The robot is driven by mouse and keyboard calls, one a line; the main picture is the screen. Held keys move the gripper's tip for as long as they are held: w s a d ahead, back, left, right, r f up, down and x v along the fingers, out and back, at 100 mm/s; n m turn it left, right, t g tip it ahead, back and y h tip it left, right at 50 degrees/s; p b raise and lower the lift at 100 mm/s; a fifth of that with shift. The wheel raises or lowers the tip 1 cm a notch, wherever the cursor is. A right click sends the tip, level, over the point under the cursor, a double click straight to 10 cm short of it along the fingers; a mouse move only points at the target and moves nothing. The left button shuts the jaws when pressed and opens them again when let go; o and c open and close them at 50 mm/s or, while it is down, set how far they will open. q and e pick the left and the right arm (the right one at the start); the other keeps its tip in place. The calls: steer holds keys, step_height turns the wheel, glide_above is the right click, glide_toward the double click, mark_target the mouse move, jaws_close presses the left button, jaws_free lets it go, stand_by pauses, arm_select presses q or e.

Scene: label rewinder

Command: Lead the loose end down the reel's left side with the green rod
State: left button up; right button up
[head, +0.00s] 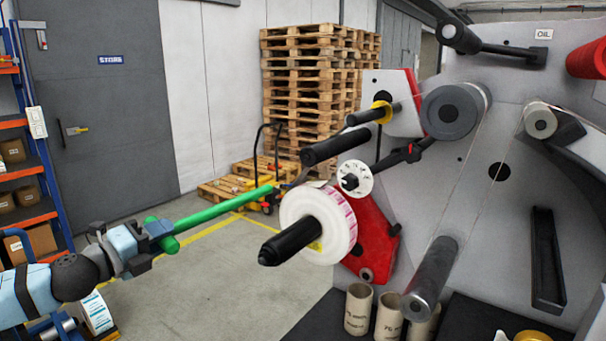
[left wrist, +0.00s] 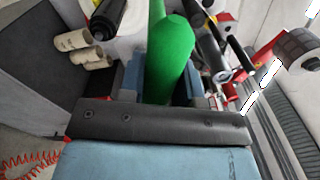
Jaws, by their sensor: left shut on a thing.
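The green rod (head: 225,205) is held in my left gripper (head: 160,233), which is shut on it near its rear end. The rod points right and slightly up, and its tip appears close to the upper left of the reel (head: 340,222). I cannot tell whether it touches. The reel is a white roll with pink print on its edge, on a black spindle (head: 290,242). A thin greyish strip shows above the reel near the rod tip; I cannot clearly make out the loose end. In the left wrist view the rod (left wrist: 170,55) stands between the fingers. My right gripper is not in view.
A black roller (head: 335,146) and a white dial (head: 356,180) sit just above the reel. A red plate (head: 372,235) is behind it. Cardboard cores (head: 358,310) stand below. Open floor lies to the reel's left, with stacked pallets (head: 312,90) farther back.

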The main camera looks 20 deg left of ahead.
arm_select(q)
steer(key=p+v, duration=0.8)
steer(key=v, duration=0.4)
steer(key=shift+s, duration=0.25)
steer(key=shift+r, duration=0.1)
